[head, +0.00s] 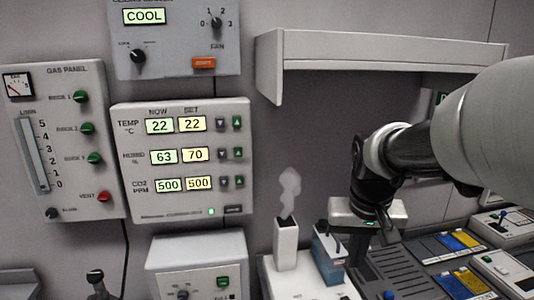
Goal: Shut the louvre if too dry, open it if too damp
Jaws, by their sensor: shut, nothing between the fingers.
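The climate panel (181,205) on the wall shows humidity (164,157) 63 now against 70 set. Its temperature row reads 22 and 22, its CO2 row 500 and 500. I cannot make out for sure which control is the louvre; a vertical slider scale (33,152) with a small, hard-to-read label is on the gas panel (75,207) at left. My gripper (357,256) points down at right of centre, shut and empty, above the bench and beside a blue box (328,257). Its fingertips are hard to make out.
A white upright unit (286,247) gives off a pale plume left of my gripper. A wall shelf (380,52) overhangs above. A control box marked COOL (175,70) is on the wall; another box (197,250) stands below. Trays and small devices (504,224) crowd the right bench.

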